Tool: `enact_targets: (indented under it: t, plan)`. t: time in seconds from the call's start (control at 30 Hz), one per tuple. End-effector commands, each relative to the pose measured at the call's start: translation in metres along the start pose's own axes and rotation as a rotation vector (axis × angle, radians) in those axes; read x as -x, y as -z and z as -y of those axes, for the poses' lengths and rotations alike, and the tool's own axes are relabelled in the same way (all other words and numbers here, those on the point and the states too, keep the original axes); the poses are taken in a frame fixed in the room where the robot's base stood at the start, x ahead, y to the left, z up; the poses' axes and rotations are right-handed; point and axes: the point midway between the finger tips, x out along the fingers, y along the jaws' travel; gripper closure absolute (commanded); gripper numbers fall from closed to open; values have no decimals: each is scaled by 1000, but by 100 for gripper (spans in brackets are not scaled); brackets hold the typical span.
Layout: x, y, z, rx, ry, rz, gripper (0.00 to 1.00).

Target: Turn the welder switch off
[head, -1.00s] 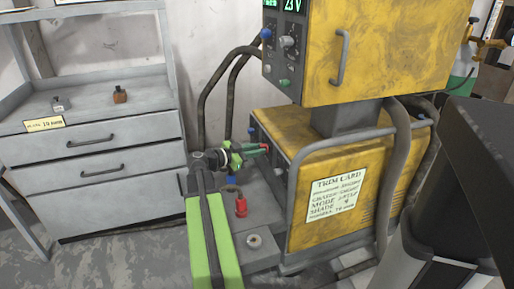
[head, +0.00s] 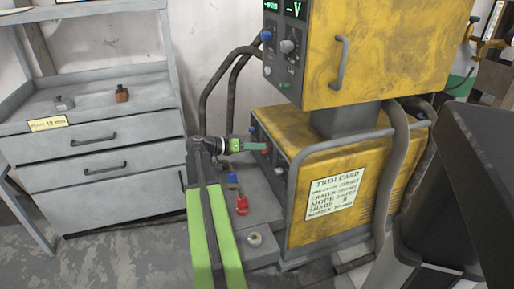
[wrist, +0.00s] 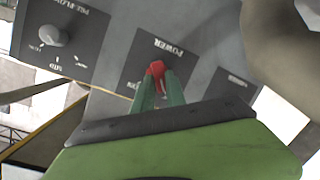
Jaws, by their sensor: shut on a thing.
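The welder is a yellow unit with a lower cabinet (head: 375,165) and an upper box (head: 400,50). In the wrist view the red switch (wrist: 155,69) sits on a dark plate marked POWER (wrist: 160,48), which appears upside down. My gripper (wrist: 161,82) has its green fingers shut on the red switch. In the head view my gripper (head: 262,146) reaches the front panel of the lower cabinet, and its fingers largely hide the switch. The display (head: 292,9) on the upper box shows a dash before the V.
A grey knob (wrist: 53,36) is on the panel beside the POWER plate. Blue and red connectors (head: 241,204) stand on the grey base below my arm. A grey drawer cabinet (head: 95,150) is at left, and a curved rail (head: 292,190) edges the lower welder cabinet.

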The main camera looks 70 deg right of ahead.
Motion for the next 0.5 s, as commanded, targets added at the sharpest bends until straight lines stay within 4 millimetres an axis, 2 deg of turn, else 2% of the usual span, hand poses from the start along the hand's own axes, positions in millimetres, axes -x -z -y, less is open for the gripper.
enact_targets:
  t: [0.2, 0.5]
  plan:
    - [-2, -1, 0, 103, -24, 30, 100]
    - [-2, -1, 0, 165, -36, 43, 100]
